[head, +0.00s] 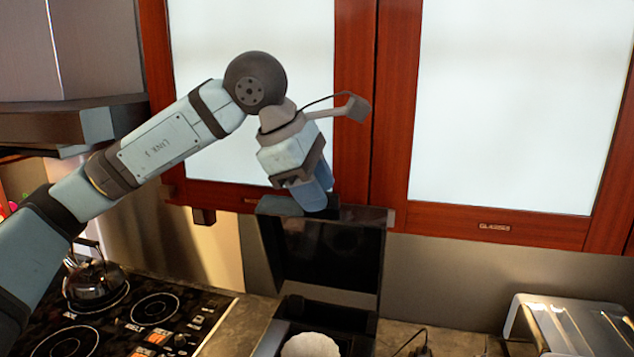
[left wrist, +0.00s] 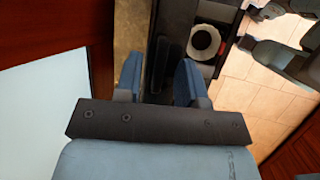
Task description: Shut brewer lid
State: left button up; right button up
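The brewer is a black box on the counter, with its lid (head: 330,250) standing raised, near upright. A round white piece (head: 310,345) shows in the brewer's open body (head: 345,318), and it also shows in the left wrist view (left wrist: 201,42). My left gripper (head: 318,205) is at the top edge of the lid, pointing down. In the left wrist view its two blue fingers (left wrist: 160,82) are apart, with a dark edge, seemingly of the lid, between or just beyond them. Whether they touch it I cannot tell. My right gripper does not show clearly.
Red-framed cabinets with pale panels (head: 515,110) hang close behind my left gripper. A cooktop (head: 150,310) with a kettle (head: 95,280) is to the left. A metallic appliance (head: 575,325) stands at the right. The range hood (head: 75,120) is at upper left.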

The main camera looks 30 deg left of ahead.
pick_arm(q)
jog(key=shift+w+d+f, duration=0.1)
jog(key=shift+f, duration=0.15)
grip_shut()
